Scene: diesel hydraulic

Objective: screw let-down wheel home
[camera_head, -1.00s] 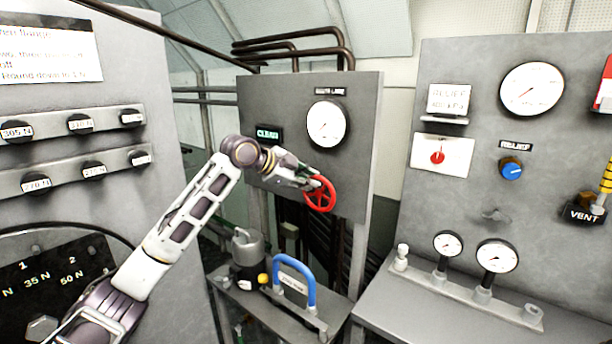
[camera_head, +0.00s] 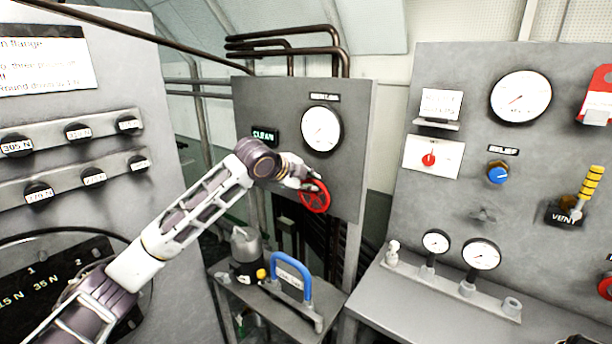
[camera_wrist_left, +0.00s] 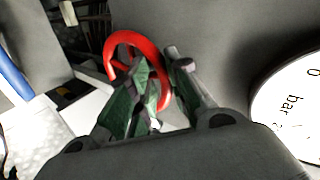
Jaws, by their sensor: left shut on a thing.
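The red let-down wheel (camera_head: 315,198) is on the lower right of the grey centre panel (camera_head: 262,100). My left gripper (camera_head: 308,184) reaches it from the upper left and is shut on its rim. In the left wrist view the red wheel (camera_wrist_left: 113,43) lies beyond and between the green and grey fingers of my left gripper (camera_wrist_left: 163,78). The fingers hide part of the rim, and the wheel's stem is hidden. My right gripper is not in view.
A round gauge (camera_head: 321,129) and a green-lettered display (camera_head: 265,135) sit above the wheel. Below stand a blue-handled block (camera_head: 293,274) and a grey pump-like unit (camera_head: 245,252) on a small table. A relief panel (camera_head: 450,180) stands at right, a weight-rack panel (camera_head: 110,75) at left.

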